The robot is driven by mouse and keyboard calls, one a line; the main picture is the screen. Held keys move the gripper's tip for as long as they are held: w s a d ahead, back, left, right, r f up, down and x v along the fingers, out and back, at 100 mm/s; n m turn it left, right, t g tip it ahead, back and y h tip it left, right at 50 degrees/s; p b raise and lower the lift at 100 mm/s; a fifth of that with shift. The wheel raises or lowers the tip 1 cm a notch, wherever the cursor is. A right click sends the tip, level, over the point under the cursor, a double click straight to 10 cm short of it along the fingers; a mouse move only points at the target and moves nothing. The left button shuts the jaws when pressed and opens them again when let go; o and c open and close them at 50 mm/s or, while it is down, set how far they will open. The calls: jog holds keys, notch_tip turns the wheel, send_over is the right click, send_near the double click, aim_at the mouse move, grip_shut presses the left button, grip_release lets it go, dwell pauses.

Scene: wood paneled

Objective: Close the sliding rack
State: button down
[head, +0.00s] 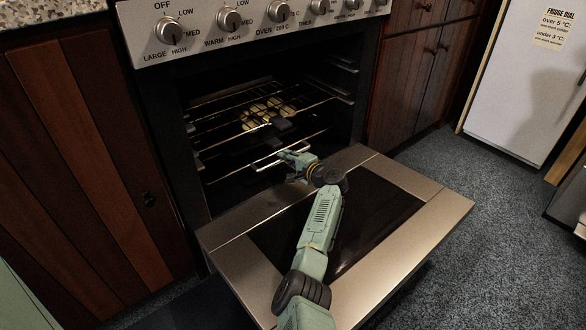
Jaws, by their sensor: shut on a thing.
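The sliding rack (212,147) is a dark wire oven rack inside the open oven, with a thin bright handle bar (268,164) along its front. The rack looks partly pulled out towards the oven mouth. My gripper (282,156) is at the rack's front, reached in over the lowered oven door (400,252). It is shut on the handle bar at the front of the rack. The fingertips are small and partly hidden by my wrist. Pale round food pieces (266,110) lie further back on the rack.
The oven's control panel with knobs (229,20) is above the opening. Wooden cabinets stand at left (80,150) and right (405,85). A white fridge (520,80) is at the far right. Grey carpet is clear right of the door.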

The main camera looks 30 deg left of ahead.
jog(key=c, duration=1.7)
grip_release()
jog(key=shift+d, duration=0.1)
jog(key=shift+o, duration=0.2)
